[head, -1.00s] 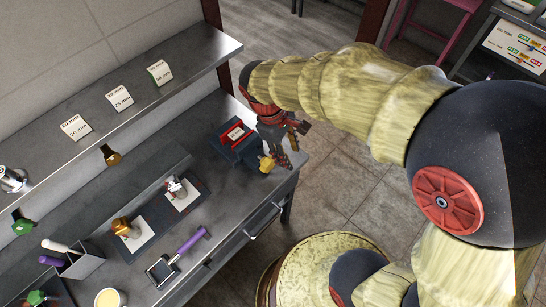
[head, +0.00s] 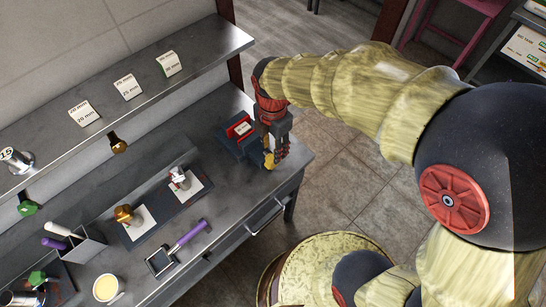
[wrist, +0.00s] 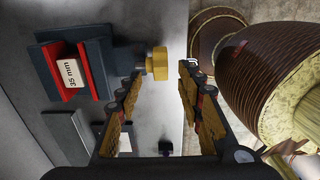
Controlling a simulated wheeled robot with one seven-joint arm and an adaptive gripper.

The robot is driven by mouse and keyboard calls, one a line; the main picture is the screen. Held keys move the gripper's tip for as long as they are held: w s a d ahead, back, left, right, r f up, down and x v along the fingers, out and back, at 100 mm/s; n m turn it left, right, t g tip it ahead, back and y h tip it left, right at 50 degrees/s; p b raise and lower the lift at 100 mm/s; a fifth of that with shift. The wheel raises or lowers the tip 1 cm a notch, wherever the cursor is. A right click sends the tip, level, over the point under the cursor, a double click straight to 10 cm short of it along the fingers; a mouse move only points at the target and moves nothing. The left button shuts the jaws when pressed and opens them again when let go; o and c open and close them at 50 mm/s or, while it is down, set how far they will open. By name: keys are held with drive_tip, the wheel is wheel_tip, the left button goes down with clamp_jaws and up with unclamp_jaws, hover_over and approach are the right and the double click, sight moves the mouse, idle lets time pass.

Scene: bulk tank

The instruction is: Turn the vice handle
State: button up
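The vice (head: 238,137) is dark blue-grey with red jaws and stands near the right end of the workbench. In the wrist view the vice (wrist: 85,70) is at upper left, with a label reading 35 mm between its red jaws. Its yellow handle (wrist: 156,63) sticks out to the right on a dark shaft. The handle also shows in the head view (head: 269,160), partly beside my fingers. My gripper (wrist: 160,72) is open, with one finger on each side of the handle's end; a gap shows on the right. I cannot tell whether the left finger touches it.
The grey workbench (head: 200,262) holds a purple-handled tool (head: 188,234), a dark mat (head: 158,218) with two fittings, a cup (head: 107,288) and a grey holder (head: 84,251). A shelf (head: 150,75) with label cards runs behind. The floor is open beyond the bench's right end.

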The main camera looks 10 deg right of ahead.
wheel_tip(320, 180, down, 6)
drive_tip(key=shift+f+b, duration=0.1)
drive_tip(key=shift+b, duration=0.65)
drive_tip(key=shift+c, duration=1.1)
clamp_jaws()
